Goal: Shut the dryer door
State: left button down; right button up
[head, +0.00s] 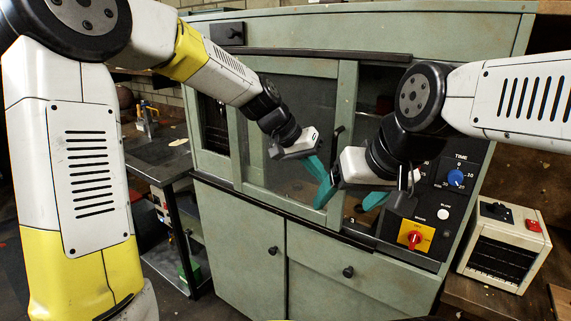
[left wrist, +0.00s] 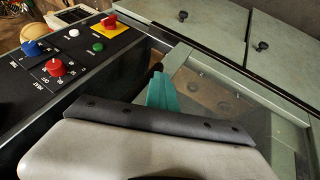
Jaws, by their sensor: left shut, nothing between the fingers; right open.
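The dryer is a pale green cabinet (head: 400,20) with a sliding glass-paned door (head: 285,90) in a green frame. The door stands partly open, with a dark gap (head: 375,85) between its right frame and the control panel. A black door handle (head: 337,132) is on that right frame. My left gripper (head: 322,178) is shut and empty, in front of the door's lower right part. In the left wrist view its teal fingers (left wrist: 163,93) are close to the door frame; contact is unclear. My right gripper (head: 350,202) is open and empty, in front of the gap, its fingers close to the left one's.
The control panel (head: 440,215) with knobs and buttons is right of the gap. A small white box device (head: 505,245) stands on a bench at the right. A metal table (head: 160,165) stands at the left. Drawers and cupboards with round knobs are below the door.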

pick_arm(q)
jog(key=s+d, duration=0.7)
jog(key=d, duration=0.2)
jog(key=shift+s, duration=0.15)
jog(key=shift+s+d, duration=0.1)
jog(key=shift+d, duration=0.1)
